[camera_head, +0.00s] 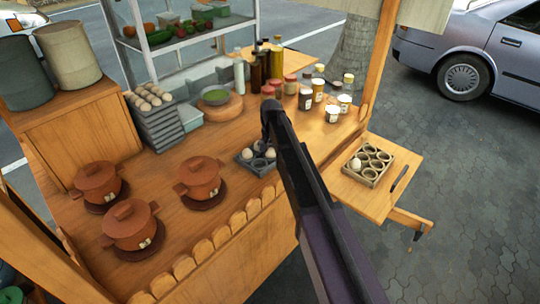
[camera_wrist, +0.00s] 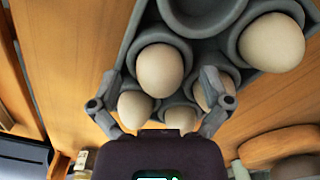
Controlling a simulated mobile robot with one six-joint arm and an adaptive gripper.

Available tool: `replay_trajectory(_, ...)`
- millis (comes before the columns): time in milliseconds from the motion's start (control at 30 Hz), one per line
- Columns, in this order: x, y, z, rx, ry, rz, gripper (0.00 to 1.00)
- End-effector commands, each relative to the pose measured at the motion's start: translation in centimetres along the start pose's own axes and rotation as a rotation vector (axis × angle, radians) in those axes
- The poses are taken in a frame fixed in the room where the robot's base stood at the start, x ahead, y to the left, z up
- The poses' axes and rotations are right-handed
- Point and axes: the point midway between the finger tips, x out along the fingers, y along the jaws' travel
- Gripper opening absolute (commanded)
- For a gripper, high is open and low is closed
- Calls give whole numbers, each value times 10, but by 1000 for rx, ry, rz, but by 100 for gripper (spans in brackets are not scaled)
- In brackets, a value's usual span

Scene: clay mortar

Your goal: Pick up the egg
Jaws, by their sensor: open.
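In the head view a dark grey egg tray (camera_head: 246,168) stands on the wooden counter, partly hidden behind my arm, with pale eggs (camera_head: 247,154) in it. In the wrist view the grey tray (camera_wrist: 205,45) fills the upper middle. It holds several eggs and has an empty cup at the top. One cream egg (camera_wrist: 160,70) lies between the fingers of my gripper (camera_wrist: 161,78), which are spread apart on either side of it. Another egg (camera_wrist: 272,42) sits at the upper right. My gripper (camera_head: 267,138) is above the tray; finger contact cannot be told.
A second tray (camera_head: 372,178) with one egg (camera_head: 355,164) and several empty cups sits on a side shelf (camera_head: 352,195). Several jars (camera_head: 333,112) stand behind my arm. Lidded clay pots (camera_head: 199,177) stand at the left, and stacked grey trays (camera_head: 160,128) hold more eggs.

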Motion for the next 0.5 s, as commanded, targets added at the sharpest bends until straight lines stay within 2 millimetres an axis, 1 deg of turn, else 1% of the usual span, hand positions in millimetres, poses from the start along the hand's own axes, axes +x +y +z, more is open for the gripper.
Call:
replay_trajectory(333, 0, 0, 0, 0, 0, 0, 98)
replay_trajectory(400, 0, 0, 0, 0, 0, 0, 79)
replay_trajectory(467, 0, 0, 0, 0, 0, 0, 69)
replay_trajectory(500, 0, 0, 0, 0, 0, 0, 62)
